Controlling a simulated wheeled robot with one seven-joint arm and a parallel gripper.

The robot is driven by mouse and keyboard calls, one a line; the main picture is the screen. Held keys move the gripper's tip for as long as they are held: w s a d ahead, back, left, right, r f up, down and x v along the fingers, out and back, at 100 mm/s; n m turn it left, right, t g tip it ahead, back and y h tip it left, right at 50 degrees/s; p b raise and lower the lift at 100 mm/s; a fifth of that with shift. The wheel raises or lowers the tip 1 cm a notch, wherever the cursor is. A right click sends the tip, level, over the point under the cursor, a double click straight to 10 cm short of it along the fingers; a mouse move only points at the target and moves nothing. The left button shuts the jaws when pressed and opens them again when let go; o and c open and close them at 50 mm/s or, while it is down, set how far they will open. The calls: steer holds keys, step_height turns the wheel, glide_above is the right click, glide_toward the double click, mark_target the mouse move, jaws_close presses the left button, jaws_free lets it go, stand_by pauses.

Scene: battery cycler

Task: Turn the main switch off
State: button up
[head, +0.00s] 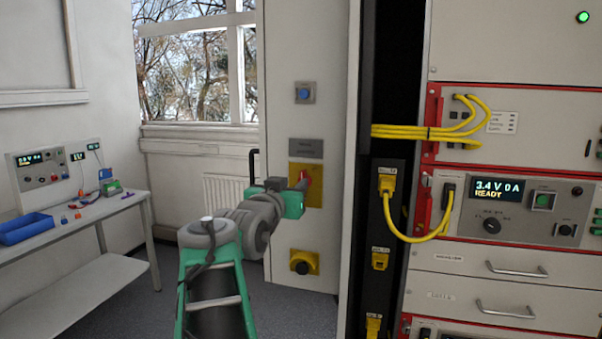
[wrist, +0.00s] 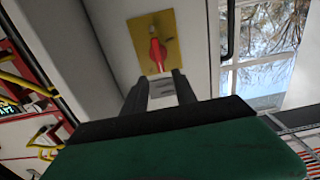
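The main switch is a red rotary handle (head: 305,175) on a yellow plate (head: 317,193), fixed to the light grey cabinet side panel. In the wrist view the red handle (wrist: 157,52) stands roughly upright on its yellow plate (wrist: 144,27). My gripper (head: 302,185) is in front of the switch and partly hides it in the head view. In the wrist view my gripper (wrist: 161,78) has its two dark fingers apart with a gap between them. The handle's near end lies at the fingertips; I cannot tell whether they touch it.
A grey label plate (head: 306,148) and a blue button (head: 303,93) are above the switch. A yellow-plated black knob (head: 304,262) is below. To the right is a rack (head: 520,200) with yellow cables; a bench (head: 75,215) stands left.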

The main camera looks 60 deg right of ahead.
mark_target(302, 176)
steer(key=d+p, duration=0.1)
steer(key=d, duration=0.1)
steer(key=d+p, duration=0.1)
steer(key=d, duration=0.1)
steer(key=w+d+p, duration=0.1)
steer(key=d, duration=0.2)
steer(key=shift+w+d, duration=0.15)
steer(key=shift+d, duration=0.1)
steer(key=shift+c, duration=0.3)
jaws_close()
